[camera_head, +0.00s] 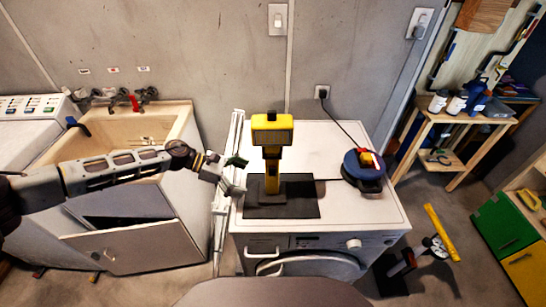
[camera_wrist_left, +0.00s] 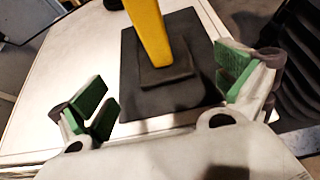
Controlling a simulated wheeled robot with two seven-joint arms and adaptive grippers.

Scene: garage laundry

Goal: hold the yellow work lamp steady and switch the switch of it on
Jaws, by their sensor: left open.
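The yellow work lamp (camera_head: 272,150) stands upright on a dark mat (camera_head: 305,203) on top of the white washing machine. Its head faces forward, and its switch is too small to make out. In the left wrist view, the lamp's yellow post (camera_wrist_left: 148,30) rises from a dark base beyond the fingers. My left gripper (camera_head: 236,174) is just left of the lamp, open and empty, apart from the post. Its green finger pads (camera_wrist_left: 165,90) are spread wide in the left wrist view. My right gripper does not show.
A blue cable reel (camera_head: 363,170) sits right of the lamp, its cord running to a wall outlet (camera_head: 322,92). A folded white rack (camera_head: 226,190) stands along the washer's left side. A sink (camera_head: 120,135) is at left. The washer top (camera_head: 375,207) has free room at right.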

